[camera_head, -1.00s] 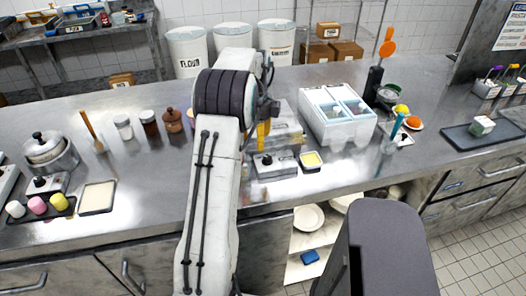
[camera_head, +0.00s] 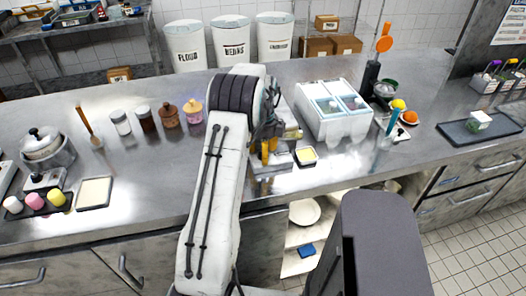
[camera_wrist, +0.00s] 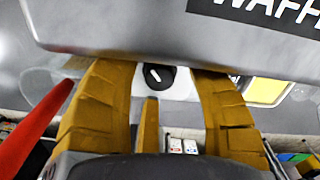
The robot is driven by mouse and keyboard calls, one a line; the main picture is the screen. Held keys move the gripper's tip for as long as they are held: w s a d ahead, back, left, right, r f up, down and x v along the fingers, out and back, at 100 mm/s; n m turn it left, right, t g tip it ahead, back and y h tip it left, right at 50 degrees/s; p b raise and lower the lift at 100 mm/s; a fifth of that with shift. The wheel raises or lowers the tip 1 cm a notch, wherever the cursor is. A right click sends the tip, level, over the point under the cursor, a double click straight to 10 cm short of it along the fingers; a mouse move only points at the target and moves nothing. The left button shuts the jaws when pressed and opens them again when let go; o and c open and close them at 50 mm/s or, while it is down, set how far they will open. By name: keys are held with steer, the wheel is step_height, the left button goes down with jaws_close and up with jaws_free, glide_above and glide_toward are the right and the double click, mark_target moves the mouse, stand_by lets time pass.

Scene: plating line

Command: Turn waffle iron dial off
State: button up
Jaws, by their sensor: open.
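The dial (camera_wrist: 158,75) is a round black knob with a white pointer line on a pale plate, seen in the wrist view. The pointer is tilted; I cannot read any marking for its setting. The waffle iron (camera_wrist: 150,28) is a grey body with a black label across the top of that view. My gripper (camera_wrist: 160,72) is open, its ochre fingers on either side of the dial; contact cannot be told. In the head view my gripper (camera_head: 268,150) is low over the control box (camera_head: 272,166) and hides the dial; my arm partly hides the waffle iron (camera_head: 291,130).
A small yellow-filled dish (camera_head: 306,156) sits just right of the control box. A white two-part bin (camera_head: 345,125) stands behind it to the right. Jars (camera_head: 169,115) stand left of my arm. A red object (camera_wrist: 35,125) is at the wrist view's left.

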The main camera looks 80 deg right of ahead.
steer(key=shift+c, duration=0.3)
steer(key=shift+f, duration=0.1)
jaws_close()
